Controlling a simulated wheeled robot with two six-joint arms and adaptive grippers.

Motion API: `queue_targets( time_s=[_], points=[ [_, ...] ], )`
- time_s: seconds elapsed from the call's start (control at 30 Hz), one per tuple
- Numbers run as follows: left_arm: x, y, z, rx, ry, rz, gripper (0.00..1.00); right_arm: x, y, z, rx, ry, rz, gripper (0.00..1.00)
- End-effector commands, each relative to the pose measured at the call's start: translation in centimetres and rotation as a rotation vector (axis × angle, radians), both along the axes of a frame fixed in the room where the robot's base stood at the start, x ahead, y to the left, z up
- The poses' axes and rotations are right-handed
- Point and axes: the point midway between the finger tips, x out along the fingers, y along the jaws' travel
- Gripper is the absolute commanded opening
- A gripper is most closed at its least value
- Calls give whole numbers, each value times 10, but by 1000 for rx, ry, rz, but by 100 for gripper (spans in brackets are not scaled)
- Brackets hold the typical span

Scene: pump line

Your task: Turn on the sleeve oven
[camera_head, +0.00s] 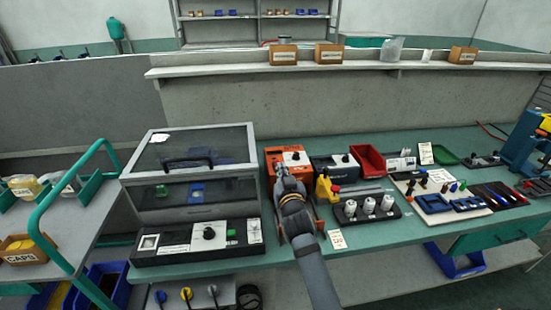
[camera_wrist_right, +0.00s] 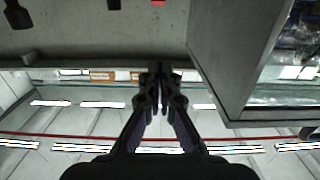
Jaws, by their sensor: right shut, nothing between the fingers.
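A box with a clear lid and a dark handle (camera_head: 190,162) stands at the left of the bench; it looks like the sleeve oven. Its front panel (camera_head: 165,252) carries a dark knob (camera_head: 209,233) on a white plate, a small green button (camera_head: 231,234) and labels. Blue and green pieces show inside. My right gripper (camera_head: 280,172) is shut and empty, to the right of the box and in front of an orange unit (camera_head: 296,157). Its closed fingers also show in the right wrist view (camera_wrist_right: 155,78). My left gripper is not in view.
A cart with a green rail (camera_head: 60,214) stands at the left. A ledge (camera_head: 420,67) runs behind the bench.

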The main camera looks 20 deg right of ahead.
Motion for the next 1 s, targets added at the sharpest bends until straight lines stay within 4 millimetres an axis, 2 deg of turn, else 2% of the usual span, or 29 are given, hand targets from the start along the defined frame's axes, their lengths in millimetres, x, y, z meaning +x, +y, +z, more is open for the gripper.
queue_targets(
  time_s=[0.03,0.1,0.2,0.37,0.5,0.57,0.77,0.8,1.0],
  points=[
    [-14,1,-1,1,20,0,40,0,0,0,0,1,0,0],
    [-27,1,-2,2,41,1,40,0,0,0,0,2,0,0],
    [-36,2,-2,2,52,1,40,2,0,0,-1,2,0,0],
    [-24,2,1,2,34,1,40,20,-5,0,-4,2,0,0],
    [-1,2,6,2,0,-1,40,49,-12,-1,-4,3,-1,0],
    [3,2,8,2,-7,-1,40,62,-15,-2,-3,3,0,0],
    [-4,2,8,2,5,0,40,101,-25,-8,-1,5,-1,0],
    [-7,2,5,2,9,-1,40,100,-25,-20,-2,8,-1,0],
    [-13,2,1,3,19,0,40,104,-25,-41,-1,4,-1,0]
  ],
)
